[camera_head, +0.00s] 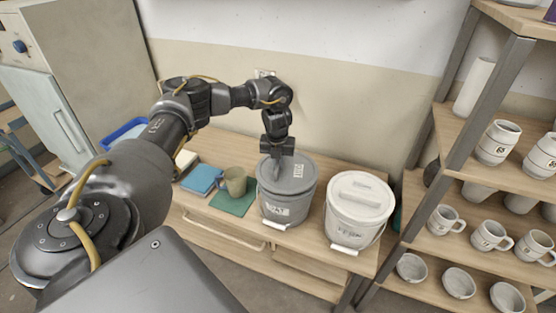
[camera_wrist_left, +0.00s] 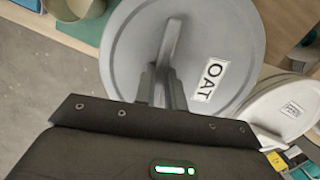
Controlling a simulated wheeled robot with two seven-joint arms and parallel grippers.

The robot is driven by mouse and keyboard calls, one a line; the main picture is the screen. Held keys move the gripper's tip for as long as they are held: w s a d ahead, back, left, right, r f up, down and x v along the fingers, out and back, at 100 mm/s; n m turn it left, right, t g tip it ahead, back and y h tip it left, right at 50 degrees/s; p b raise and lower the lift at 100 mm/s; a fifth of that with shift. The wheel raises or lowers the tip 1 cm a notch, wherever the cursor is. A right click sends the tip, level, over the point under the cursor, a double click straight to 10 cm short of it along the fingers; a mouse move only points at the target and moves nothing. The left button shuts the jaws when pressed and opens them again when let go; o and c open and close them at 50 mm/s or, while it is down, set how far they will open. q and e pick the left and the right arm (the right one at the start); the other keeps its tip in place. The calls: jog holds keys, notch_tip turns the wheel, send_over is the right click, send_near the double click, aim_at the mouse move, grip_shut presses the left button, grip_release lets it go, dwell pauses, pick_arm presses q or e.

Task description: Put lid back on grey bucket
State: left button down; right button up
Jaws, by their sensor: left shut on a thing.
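The grey bucket (camera_head: 277,209) stands on the wooden bench, with a label on its front. Its round grey lid (camera_head: 303,171) lies over the bucket's top and looks about level; I cannot tell whether it is fully seated. In the left wrist view the lid (camera_wrist_left: 228,55) fills the upper middle, with an OAT label and a raised bar handle (camera_wrist_left: 172,42). My left gripper (camera_head: 275,164) comes down from above, and its fingers (camera_wrist_left: 162,85) are shut on the lid's handle. The right gripper is in neither view.
A white lidded bucket (camera_head: 358,213) stands close on the right. A mug (camera_head: 236,182) on a green cloth (camera_head: 233,204) and a blue book (camera_head: 201,179) are on the left. Shelves of cups (camera_head: 490,236) rise at the right. The wall is close behind.

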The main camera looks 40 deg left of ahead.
pick_arm(q)
jog(key=shift+f, duration=0.2)
dwell(0.6)
jog(key=shift+f, duration=0.35)
dwell(0.6)
jog(key=c, duration=1.4)
grip_release()
jog(key=shift+o, duration=0.5)
jog(key=o, duration=0.4)
jog(key=shift+r, duration=0.1)
